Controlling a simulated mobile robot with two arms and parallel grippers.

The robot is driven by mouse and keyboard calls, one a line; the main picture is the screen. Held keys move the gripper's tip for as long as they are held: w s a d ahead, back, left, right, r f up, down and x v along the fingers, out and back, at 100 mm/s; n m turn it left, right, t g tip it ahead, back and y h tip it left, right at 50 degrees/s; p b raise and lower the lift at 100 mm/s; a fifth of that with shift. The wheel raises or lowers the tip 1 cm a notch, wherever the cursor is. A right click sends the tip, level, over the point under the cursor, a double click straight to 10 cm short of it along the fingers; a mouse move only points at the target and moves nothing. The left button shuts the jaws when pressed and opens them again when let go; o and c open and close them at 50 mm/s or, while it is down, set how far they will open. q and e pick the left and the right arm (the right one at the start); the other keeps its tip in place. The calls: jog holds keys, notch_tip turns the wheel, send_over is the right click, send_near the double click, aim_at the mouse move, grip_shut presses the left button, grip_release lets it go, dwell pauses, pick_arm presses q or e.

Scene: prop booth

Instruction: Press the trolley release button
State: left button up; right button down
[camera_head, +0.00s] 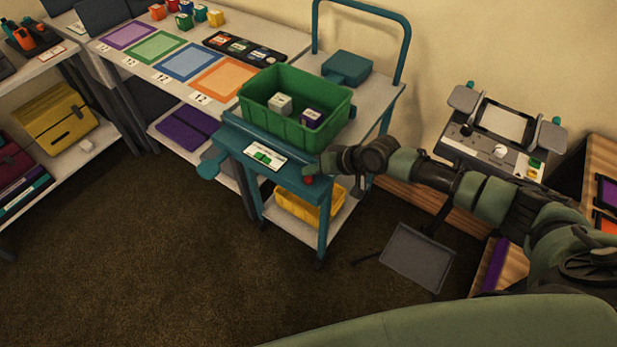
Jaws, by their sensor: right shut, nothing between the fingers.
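A teal trolley (318,225) stands in the middle, with a light top, a lower shelf and a tall push handle (360,8) at the back. A small red button (308,181) shows on its front panel at the right corner, beside a white label (265,157) with green marks. My right arm reaches in from the right, and its gripper (318,168) is shut and empty, close by the red button. I cannot tell whether the fingertips touch the button or panel. My left gripper is not in view.
A green crate (255,108) with two small boxes sits on the trolley, and a yellow basket (297,208) on its lower shelf. A table with coloured mats (187,61) adjoins at left. A grey console (480,155) stands at right. The carpet (150,260) in front is clear.

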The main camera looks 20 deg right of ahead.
aim_at(312, 180)
dwell(0.8)
jog(key=shift+f, duration=0.45)
jog(key=shift+f+b, duration=0.5)
jog(key=shift+b, duration=0.15)
dwell(0.4)
jog(key=shift+r+p, duration=0.9)
jog(key=shift+r, duration=0.05)
notch_tip(312, 180, up, 5)
jog(key=p, duration=0.4)
jog(key=shift+p, duration=0.4)
